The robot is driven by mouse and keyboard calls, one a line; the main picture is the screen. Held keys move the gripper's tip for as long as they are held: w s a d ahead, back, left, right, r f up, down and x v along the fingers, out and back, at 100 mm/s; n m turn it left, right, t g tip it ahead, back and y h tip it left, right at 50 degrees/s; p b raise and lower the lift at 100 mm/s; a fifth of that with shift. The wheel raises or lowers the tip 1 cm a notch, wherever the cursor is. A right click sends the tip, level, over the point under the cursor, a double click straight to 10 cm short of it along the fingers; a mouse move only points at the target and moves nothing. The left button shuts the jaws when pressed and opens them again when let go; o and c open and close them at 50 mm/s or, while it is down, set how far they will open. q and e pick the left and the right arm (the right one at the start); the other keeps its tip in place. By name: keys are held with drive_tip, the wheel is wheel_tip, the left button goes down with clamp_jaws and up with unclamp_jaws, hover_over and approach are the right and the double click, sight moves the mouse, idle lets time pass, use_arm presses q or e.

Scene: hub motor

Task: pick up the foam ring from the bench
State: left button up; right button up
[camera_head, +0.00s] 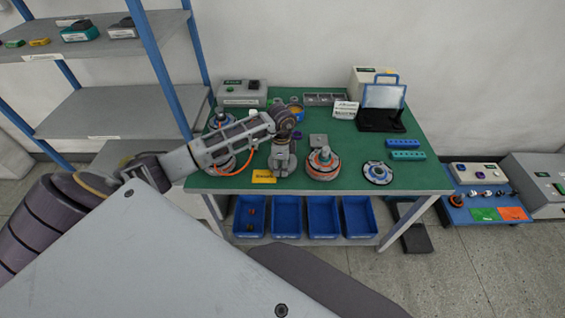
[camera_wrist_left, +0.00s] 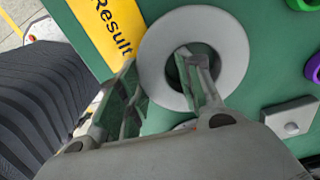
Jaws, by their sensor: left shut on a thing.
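The foam ring (camera_wrist_left: 224,31) is a pale grey, thick ring with a round hole, seen nearly face-on in the left wrist view. My left gripper (camera_wrist_left: 156,62) is shut on its wall: one finger passes into the hole, the other stands outside the left rim. In the head view my left gripper (camera_head: 283,168) points down over the front middle of the green bench (camera_head: 345,183), and I cannot make out the ring there. Whether the ring touches the bench or hangs just above it is unclear. My right gripper is not in view.
A yellow card (camera_head: 264,177) lies left of the gripper.

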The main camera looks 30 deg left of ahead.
use_arm(q)
drive_tip(key=shift+r, duration=0.1)
wheel_tip(320, 180, up, 9)
drive_tip(key=shift+f+b, duration=0.15)
drive_tip(key=shift+b, duration=0.15)
drive_tip(key=shift+r, duration=0.55)
idle(0.6)
